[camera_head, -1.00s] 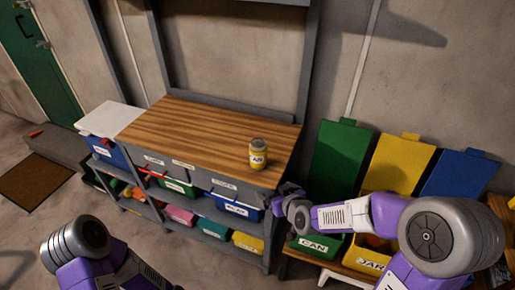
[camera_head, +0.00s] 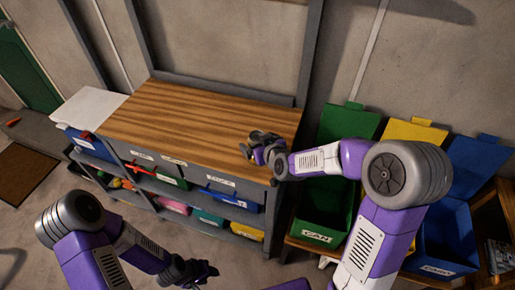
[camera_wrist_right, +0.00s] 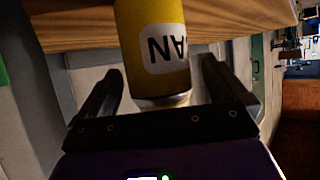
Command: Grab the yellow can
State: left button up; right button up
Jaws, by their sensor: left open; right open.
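The yellow can (camera_wrist_right: 150,84) with a white label reading "CAN" shows large in the right wrist view, in the gap between the two fingers, its top cut off by the picture edge. My right gripper (camera_head: 258,146) is open around it, with space visible on both sides of the can. In the head view the gripper is over the right end of the wooden worktop (camera_head: 190,115) and largely hides the can. My left gripper (camera_head: 203,273) is open and empty, low in front of the shelf unit.
Labelled bins, including a blue one (camera_head: 232,200), fill the shelves under the worktop. A green bin (camera_head: 322,215) marked "CAN" and a blue bin (camera_head: 446,240) stand at the right with raised lids. Most of the worktop is clear.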

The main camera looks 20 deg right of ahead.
jog(key=shift+w+f, duration=0.25)
jog(key=shift+w, duration=0.2)
jog(key=c, duration=1)
